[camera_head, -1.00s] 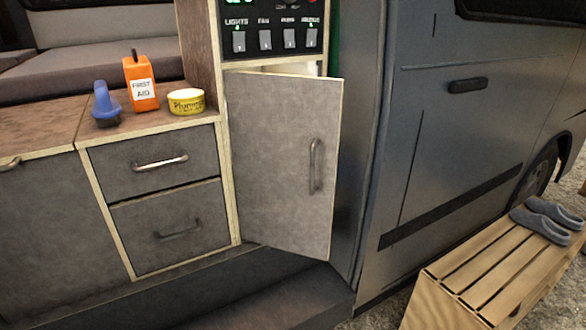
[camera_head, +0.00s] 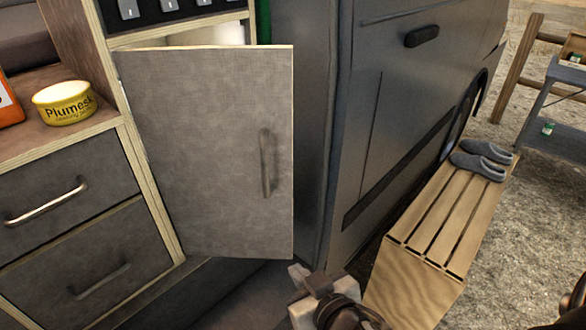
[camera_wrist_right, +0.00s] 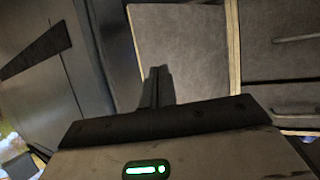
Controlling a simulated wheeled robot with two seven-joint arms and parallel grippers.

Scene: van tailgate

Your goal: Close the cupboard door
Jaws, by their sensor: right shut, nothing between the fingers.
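The cupboard door (camera_head: 215,150) is a grey panel with pale edges. It stands open, its free edge swung out toward me on the right and its hinge side at the left. A vertical handle (camera_head: 267,163) is near its free edge. White contents (camera_head: 215,36) show in the gap above it. My right gripper (camera_head: 312,281) is at the bottom of the head view, just below the door's lower free corner, shut and empty. In the right wrist view the closed fingers (camera_wrist_right: 158,86) appear in front of the door (camera_wrist_right: 185,50); I cannot tell whether they touch it. My left gripper is out of view.
Drawers (camera_head: 62,200) and a counter with a yellow tin (camera_head: 65,103) lie to the left. The van's side panel (camera_head: 385,110) is to the right of the door. A slatted wooden bench (camera_head: 440,220) with grey slippers (camera_head: 480,160) stands at the right.

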